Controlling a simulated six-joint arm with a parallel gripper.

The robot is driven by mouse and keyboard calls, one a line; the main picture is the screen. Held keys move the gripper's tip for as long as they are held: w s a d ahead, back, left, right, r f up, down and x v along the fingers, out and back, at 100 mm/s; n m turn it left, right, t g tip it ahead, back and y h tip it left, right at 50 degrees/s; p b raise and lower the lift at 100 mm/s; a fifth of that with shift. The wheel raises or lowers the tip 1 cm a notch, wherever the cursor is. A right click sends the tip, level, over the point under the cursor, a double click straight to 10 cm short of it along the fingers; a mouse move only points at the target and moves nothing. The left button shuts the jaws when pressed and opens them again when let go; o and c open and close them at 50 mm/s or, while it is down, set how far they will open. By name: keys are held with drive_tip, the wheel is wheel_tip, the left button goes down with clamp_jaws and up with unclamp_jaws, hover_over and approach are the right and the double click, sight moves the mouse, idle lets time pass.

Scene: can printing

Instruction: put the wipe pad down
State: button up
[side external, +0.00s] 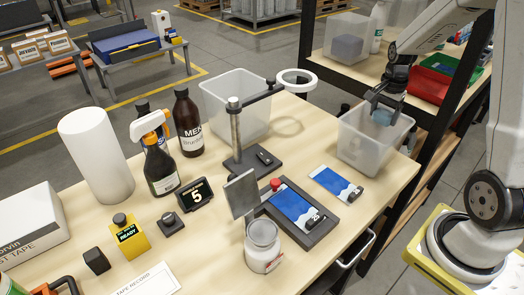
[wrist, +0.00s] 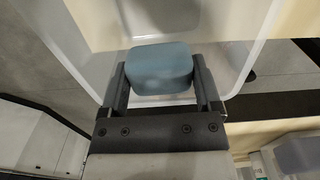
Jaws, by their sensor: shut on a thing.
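The wipe pad (wrist: 160,70) is a blue-grey block with rounded corners. My gripper (wrist: 160,85) is shut on it, with one dark finger on each side. In the side external view my gripper (side external: 385,103) reaches down into the top of a translucent bin (side external: 376,143) at the right end of the bench, and the pad (side external: 382,117) shows between its fingers near the rim. In the wrist view the bin's wall (wrist: 255,45) and pale inside lie around and beyond the pad. I cannot tell whether the pad touches the bin.
A ring lamp (side external: 297,79) on a post and a larger translucent bin (side external: 235,100) stand left of my gripper. A blue-and-white printed sheet (side external: 335,184) and a dark tray (side external: 300,222) lie in front. A shelf (side external: 345,68) stands behind the bench.

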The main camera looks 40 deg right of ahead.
drive_tip(key=shift+f, duration=3.2)
drive_tip(key=shift+f, duration=0.1)
drive_tip(key=shift+f, duration=1.75)
drive_tip(key=shift+f, duration=0.1)
drive_tip(key=o, duration=1)
drive_tip(key=shift+r, duration=6.1)
